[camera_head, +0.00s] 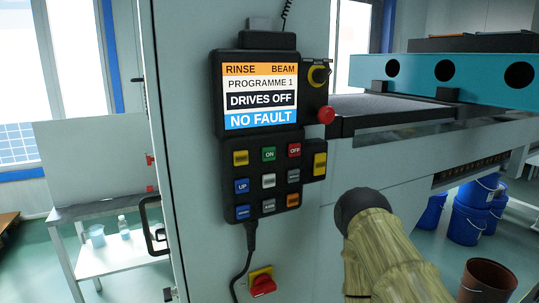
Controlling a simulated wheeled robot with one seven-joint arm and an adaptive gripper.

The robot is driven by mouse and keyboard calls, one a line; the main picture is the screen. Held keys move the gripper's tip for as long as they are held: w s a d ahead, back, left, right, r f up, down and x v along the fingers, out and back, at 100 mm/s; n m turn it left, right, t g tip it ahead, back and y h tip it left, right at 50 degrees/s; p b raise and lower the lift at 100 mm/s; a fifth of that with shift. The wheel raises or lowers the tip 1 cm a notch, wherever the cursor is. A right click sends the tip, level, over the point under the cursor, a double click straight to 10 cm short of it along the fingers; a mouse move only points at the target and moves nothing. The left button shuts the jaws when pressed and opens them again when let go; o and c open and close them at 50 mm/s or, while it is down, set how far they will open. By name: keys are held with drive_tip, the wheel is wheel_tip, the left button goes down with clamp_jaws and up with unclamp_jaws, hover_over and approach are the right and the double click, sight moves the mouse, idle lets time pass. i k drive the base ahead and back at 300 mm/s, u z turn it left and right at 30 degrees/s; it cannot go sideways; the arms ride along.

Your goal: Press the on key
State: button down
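The green ON key (269,154) is in the top row of the black control panel (225,170), between a yellow key (240,158) and the red OFF key (294,150). It is in plain view with nothing touching it. The panel's screen (261,97) reads RINSE BEAM, PROGRAMME 1, DRIVES OFF, NO FAULT. My gripper's fingers do not show. A tan, ribbed shape with a dark rounded end (362,207), which seems to be part of my arm, stands right of and below the keypad, apart from the keys in the picture.
A red mushroom button (326,115) and yellow-ringed switch (318,76) sit beside the screen. A red-and-yellow rotary switch (262,282) is below. A teal beam (460,76) and machine bed (385,108) extend right. Blue buckets (468,222) stand behind on the floor.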

sight(268, 154)
drive_tip(key=z, duration=1.05)
drive_tip(key=k, duration=0.95)
drive_tip(key=u, duration=0.5)
